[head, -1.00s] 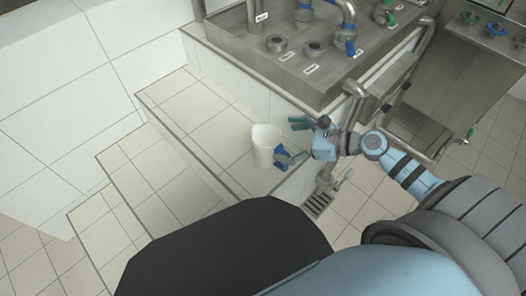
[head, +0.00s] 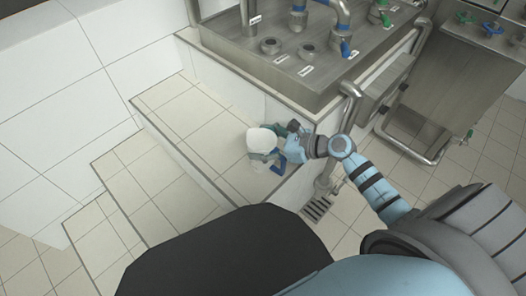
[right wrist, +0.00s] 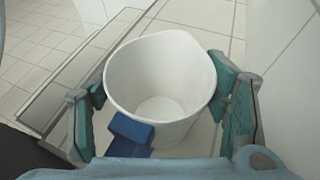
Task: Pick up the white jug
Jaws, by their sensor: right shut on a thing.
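The white jug (head: 261,139) is over the top tiled step, beside the metal filling station, and looks upright. In the right wrist view the jug (right wrist: 160,75) is open at the top and looks empty. A blue piece (right wrist: 131,130), which looks like its handle, is on its near side and also shows in the head view (head: 279,163). My right gripper (right wrist: 163,108) is shut on the jug, with one teal finger on each side of its wall. I cannot tell whether the jug's base touches the step. My left gripper is not in view.
The tiled steps (head: 172,157) descend to the left, and their treads are clear. The metal filling station (head: 303,62) with pipes and valves stands behind the jug. A floor drain (head: 317,208) lies to the right.

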